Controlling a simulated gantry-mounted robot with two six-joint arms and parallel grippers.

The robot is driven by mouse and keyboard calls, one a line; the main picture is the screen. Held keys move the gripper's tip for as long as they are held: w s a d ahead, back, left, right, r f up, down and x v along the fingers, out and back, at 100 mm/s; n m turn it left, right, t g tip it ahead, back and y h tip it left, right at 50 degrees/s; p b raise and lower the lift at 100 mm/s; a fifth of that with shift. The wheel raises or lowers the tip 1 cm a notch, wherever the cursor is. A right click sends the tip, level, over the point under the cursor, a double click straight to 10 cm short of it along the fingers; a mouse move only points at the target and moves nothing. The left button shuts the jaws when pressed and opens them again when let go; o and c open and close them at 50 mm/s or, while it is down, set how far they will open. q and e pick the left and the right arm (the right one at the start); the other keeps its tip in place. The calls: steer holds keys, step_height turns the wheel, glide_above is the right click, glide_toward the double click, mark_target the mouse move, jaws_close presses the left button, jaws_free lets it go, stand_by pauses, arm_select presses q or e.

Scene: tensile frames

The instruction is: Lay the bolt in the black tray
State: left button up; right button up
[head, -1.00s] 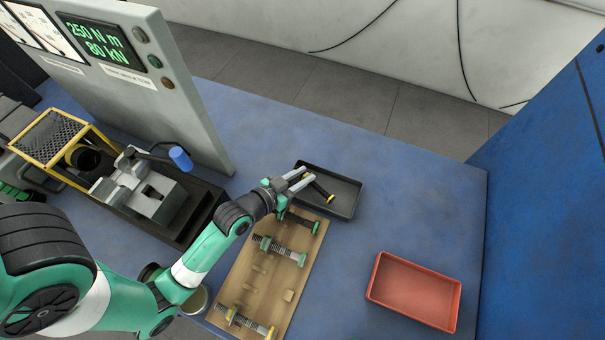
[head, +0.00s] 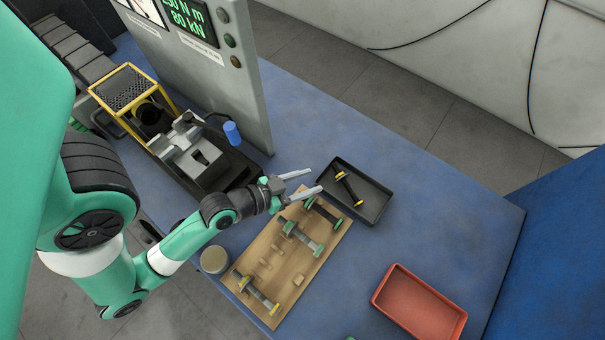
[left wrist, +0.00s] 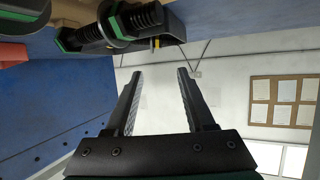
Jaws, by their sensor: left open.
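A dark bolt (head: 349,188) with yellow ends lies slantwise in the black tray (head: 371,183). My left gripper (head: 316,181) is open and empty, its fingers pointing toward the tray from the left. The fingers are apart from the bolt in the tray. In the left wrist view the open jaws (left wrist: 160,72) have nothing between them. My right gripper is not in view.
A wooden board (head: 272,245) beside the tray holds several bolts, among them a grey one with green ends (head: 302,236). A red tray (head: 418,305) stands at the lower right. A vise (head: 190,150) is at the left. Blue tabletop is clear right of the black tray.

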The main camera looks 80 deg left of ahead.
arm_select(q)
steer(key=shift+v, duration=0.85)
steer(key=w+d+r+m+t+h, duration=0.15)
steer(key=w+r+t, duration=0.25)
steer(key=w+r, duration=0.7)
steer(key=w+d+r+m+t, duration=0.1)
steer(key=w+r+m+t, duration=0.15)
steer(key=w+r, duration=0.75)
steer(key=s+d+r+t+h, duration=0.1)
steer(key=s+d+r+t, duration=0.1)
steer(key=r, duration=0.9)
steer(key=s+d+r+t+h, duration=0.2)
steer(key=s+d+r+t, duration=0.1)
steer(key=r, duration=0.9)
steer(key=s+d+r+t+h, duration=0.1)
steer(key=s+d+r+t, duration=0.1)
steer(key=r, duration=0.9)
steer(key=shift+d+r+t, duration=0.2)
steer(key=shift+d+t, duration=0.25)
steer(key=shift+d, duration=0.6)
steer(key=shift+s+h, duration=0.15)
steer(key=shift+h, duration=0.1)
